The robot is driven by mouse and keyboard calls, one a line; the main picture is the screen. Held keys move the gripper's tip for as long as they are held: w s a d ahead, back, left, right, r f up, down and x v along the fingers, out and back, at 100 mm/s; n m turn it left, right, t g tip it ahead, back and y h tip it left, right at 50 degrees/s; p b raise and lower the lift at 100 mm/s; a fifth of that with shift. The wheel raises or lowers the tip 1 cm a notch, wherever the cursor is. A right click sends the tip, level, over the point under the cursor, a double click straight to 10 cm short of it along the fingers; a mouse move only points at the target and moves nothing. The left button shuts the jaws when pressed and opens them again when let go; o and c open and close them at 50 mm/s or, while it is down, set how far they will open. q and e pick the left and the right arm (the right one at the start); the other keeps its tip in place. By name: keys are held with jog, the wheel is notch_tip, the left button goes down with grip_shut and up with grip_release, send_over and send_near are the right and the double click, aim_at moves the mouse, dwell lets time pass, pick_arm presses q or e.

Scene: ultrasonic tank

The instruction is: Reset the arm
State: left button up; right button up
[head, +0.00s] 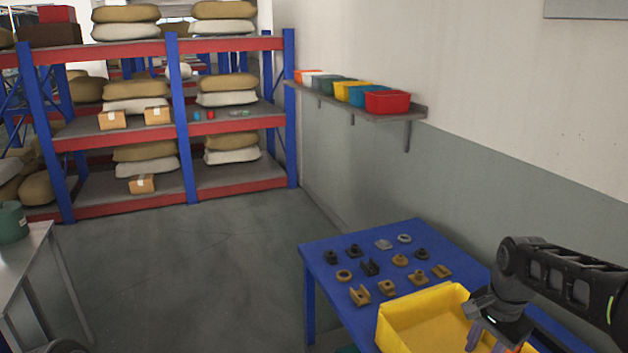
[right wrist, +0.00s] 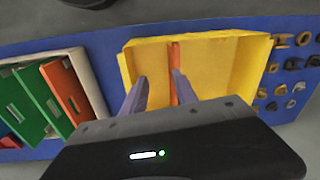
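My right arm comes in from the right in the head view, and its gripper (head: 488,338) points down over the yellow bin (head: 392,324) on the blue table. In the right wrist view the two fingers of this gripper (right wrist: 158,90) are spread apart over the bin (right wrist: 215,82). A thin orange piece (right wrist: 174,58) stands or lies in the bin, seen nearly edge-on, close to one finger. My left gripper is not in view.
Several small metal and dark parts (head: 369,267) lie on the blue table (head: 322,244). In the right wrist view a white tray (right wrist: 92,82) holds green and orange panels (right wrist: 66,88) beside the bin. A wall shelf (head: 411,112) carries coloured bins. Floor at left is clear.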

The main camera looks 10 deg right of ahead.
jog(key=w+a+f+n+t, duration=0.3)
jog(key=w+a+f+n, duration=0.2)
jog(key=w+f, duration=0.15)
jog(key=s+a+f+n+y+b, duration=0.1)
jog(key=s+a+f+n+b, duration=0.1)
jog(key=a+f, duration=0.65)
jog(key=s+a+f+n+y+b, duration=0.2)
jog(key=a+f, duration=0.4)
jog(key=f, duration=0.6)
jog(key=s+a+f+g+b, duration=0.1)
jog(key=s+a+f+b, duration=0.1)
jog(key=s+f, duration=0.3)
jog(key=s+a+f+n+g+b, duration=0.1)
jog(key=s+a+f, duration=0.4)
jog(key=s, duration=0.4)
jog(key=s+a+f+n+g+y+b, duration=0.1)
jog(key=s+a+f+b, duration=0.1)
jog(key=s+a+f, duration=0.2)
jog(key=s+f, duration=0.3)
jog(key=s, duration=0.1)
jog(key=shift+b, duration=0.3)
jog(key=shift+a, duration=0.1)
